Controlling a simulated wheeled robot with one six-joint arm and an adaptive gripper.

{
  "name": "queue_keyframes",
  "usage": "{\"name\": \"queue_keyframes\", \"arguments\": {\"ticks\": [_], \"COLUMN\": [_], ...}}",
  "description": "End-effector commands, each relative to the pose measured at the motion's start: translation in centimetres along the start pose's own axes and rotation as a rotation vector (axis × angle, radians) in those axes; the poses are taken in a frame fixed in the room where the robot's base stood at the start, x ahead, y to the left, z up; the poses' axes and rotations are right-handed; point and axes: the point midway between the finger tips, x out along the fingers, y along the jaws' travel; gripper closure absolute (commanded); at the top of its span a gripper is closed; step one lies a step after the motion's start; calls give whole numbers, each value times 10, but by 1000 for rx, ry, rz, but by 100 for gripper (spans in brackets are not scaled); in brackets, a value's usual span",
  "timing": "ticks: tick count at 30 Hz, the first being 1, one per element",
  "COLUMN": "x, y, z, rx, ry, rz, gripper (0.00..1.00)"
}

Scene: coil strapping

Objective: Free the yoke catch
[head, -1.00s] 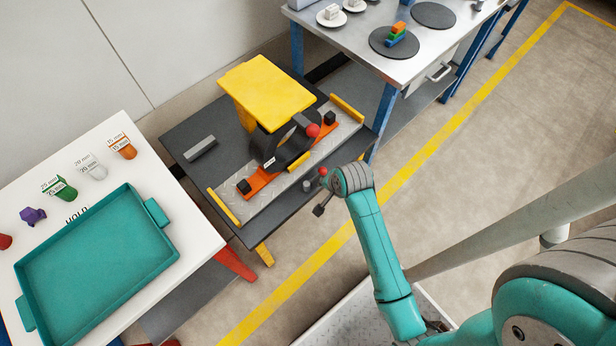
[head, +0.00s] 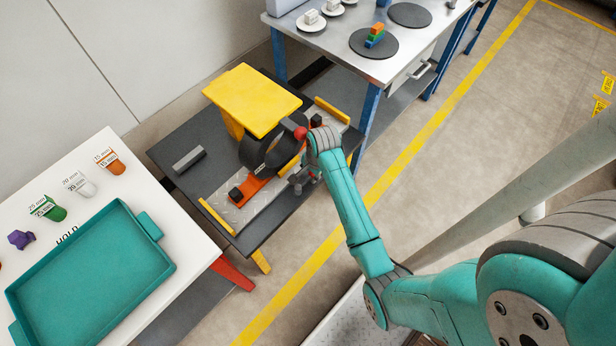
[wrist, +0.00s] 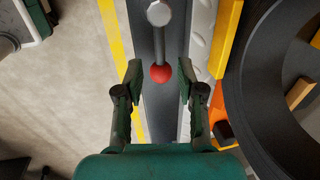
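In the wrist view a red ball knob (wrist: 160,73) sits on the end of a grey rod (wrist: 159,45) with a round grey head at the top. My gripper (wrist: 159,74) is open, one finger on each side of the knob, with gaps to both; whether it is at the knob's height I cannot tell. The dark coil (head: 268,157) stands on the fixture under a yellow plate (head: 252,98). Another red ball (head: 300,133) is beside the coil's top.
The fixture's dark table (head: 180,133) carries a grey bar (head: 189,159) at left. An orange bar (head: 252,187) and yellow strips lie near the coil. A white table with a teal tray (head: 95,275) is at left, a steel bench (head: 335,48) behind.

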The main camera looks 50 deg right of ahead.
Motion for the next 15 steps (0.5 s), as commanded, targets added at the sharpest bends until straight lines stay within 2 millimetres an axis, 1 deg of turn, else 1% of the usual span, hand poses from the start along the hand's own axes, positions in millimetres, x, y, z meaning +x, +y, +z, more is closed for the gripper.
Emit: {"name": "queue_keyframes", "arguments": {"ticks": [1,3,6,9,15], "x": [8,18,30,37,42], "y": [0,0,0,0,-1], "z": [0,0,0,0,0], "rx": [0,-1,-1,-1,-1], "ry": [-1,0,0,0,1], "rz": [1,1,0,0,-2], "gripper": [62,62,62,62,62]}}
